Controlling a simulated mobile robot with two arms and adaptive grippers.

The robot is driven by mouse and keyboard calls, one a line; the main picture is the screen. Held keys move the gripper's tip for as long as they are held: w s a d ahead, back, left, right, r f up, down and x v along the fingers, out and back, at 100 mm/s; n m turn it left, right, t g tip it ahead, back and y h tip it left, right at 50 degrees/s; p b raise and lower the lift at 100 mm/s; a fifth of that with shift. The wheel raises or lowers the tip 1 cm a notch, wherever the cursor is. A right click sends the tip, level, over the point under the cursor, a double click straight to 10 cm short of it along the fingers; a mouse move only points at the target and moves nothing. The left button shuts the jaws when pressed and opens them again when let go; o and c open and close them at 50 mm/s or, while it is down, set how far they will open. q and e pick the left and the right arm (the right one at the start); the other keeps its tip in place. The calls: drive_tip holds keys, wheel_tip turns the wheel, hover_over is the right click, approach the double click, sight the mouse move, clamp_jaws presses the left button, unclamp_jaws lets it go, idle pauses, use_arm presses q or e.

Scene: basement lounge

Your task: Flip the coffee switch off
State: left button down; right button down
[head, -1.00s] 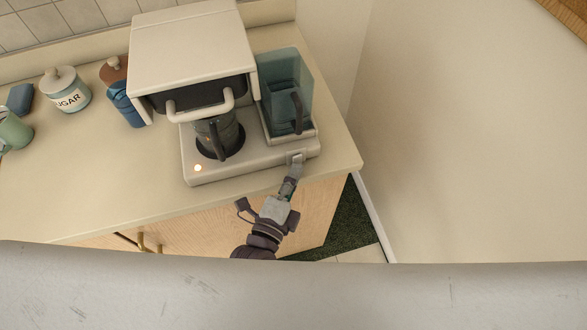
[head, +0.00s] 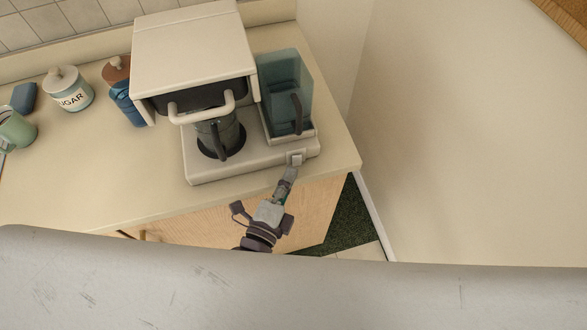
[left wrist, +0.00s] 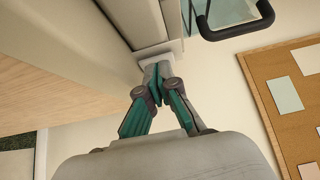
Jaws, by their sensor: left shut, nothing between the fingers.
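The coffee maker (head: 190,55) stands on the counter, with a dark pot (head: 218,135) under its housing and a clear bluish tank (head: 287,95) on its right. Its small light switch (head: 296,157) is at the front right corner of the base. No indicator light glows on the base. My left gripper (head: 291,172) is shut and empty, its tips just in front of and below the switch. In the left wrist view the closed fingertips (left wrist: 155,68) are close to the pale switch piece; I cannot tell if they touch. My right gripper is not in view.
A green mug (head: 17,130), a sugar jar (head: 68,88) and a blue bottle (head: 127,103) stand on the counter (head: 80,180) to the left. A wall (head: 450,130) is on the right. A cork board (left wrist: 290,95) shows in the wrist view.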

use_arm(q)
drive_tip(key=v, duration=1)
drive_tip(key=shift+r, duration=0.2)
drive_tip(key=shift+s, duration=0.15)
drive_tip(key=s+a+f+n+g+y, duration=0.1)
drive_tip(key=s+a+f+n+g, duration=0.15)
drive_tip(key=f, duration=0.75)
drive_tip(key=s+a+f+n+g, duration=0.1)
drive_tip(key=f+n+g, duration=0.2)
drive_tip(key=f, duration=0.6)
drive_tip(key=s+a+f+n+g+y, duration=0.1)
drive_tip(key=s+a+f+n+g, duration=0.1)
drive_tip(key=f, duration=0.8)
drive_tip(key=s+a+f+n+g+y, duration=0.1)
drive_tip(key=s+a+f+n+g, duration=0.3)
drive_tip(key=s+f, duration=0.4)
drive_tip(key=s+a+f+n+g+y, duration=0.2)
drive_tip(key=s+a+f+n+g, duration=0.2)
drive_tip(key=s+a+f+n, duration=0.3)
drive_tip(key=shift+s+f+g+y, duration=0.35)
drive_tip(key=shift+s+f, duration=0.2)
drive_tip(key=shift+f, duration=0.2)
drive_tip(key=shift+a+n, duration=0.1)
drive_tip(key=shift+n, duration=0.15)
